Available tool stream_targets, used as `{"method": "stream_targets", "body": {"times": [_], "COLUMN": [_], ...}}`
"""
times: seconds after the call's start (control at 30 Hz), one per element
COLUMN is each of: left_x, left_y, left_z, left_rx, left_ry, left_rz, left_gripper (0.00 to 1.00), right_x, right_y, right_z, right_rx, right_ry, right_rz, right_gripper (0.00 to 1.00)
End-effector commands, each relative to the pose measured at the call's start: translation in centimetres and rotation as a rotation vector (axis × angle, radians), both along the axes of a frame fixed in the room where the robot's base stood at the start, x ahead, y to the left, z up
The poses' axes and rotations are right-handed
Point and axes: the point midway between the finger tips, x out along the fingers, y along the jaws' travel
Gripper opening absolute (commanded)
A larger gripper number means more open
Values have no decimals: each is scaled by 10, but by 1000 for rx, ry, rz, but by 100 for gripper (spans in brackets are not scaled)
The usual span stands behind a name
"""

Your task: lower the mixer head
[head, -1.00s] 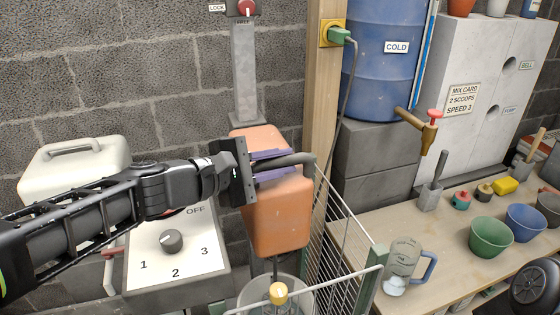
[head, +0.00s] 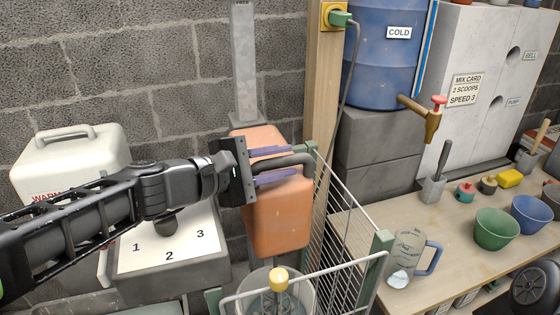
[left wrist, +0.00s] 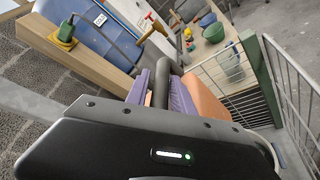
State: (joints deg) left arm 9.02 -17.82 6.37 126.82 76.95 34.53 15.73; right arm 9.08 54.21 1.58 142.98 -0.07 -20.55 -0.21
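The orange mixer head (head: 281,222) hangs on a grey upright post (head: 245,70), with a dark bar handle (head: 296,160) on its front. My left gripper (head: 275,165) is open, its two purple fingers above and below the handle, with gaps visible. The left wrist view also shows the handle (left wrist: 161,90) between the fingers. The clear bucket (head: 305,292) is beneath the mixer head. The mixer's lower shaft is mostly hidden. My right gripper is not in view.
A speed dial panel (head: 180,245) is at left. A bench at right holds a jug (head: 405,258) and bowls (head: 494,229).

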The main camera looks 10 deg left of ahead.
Motion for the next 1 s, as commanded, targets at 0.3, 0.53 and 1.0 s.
{"method": "stream_targets", "body": {"times": [0.3,0.53,1.0], "left_x": [0,0,0], "left_y": [0,0,1], "left_z": [24,71,104], "left_rx": [1,-1,-3], "left_ry": [-5,-8,-6], "left_rz": [-1,0,4], "left_gripper": [29,29,29], "right_x": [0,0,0], "right_y": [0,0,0], "right_z": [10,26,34], "right_rx": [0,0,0], "right_ry": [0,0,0], "right_rz": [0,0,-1], "right_gripper": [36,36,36]}}
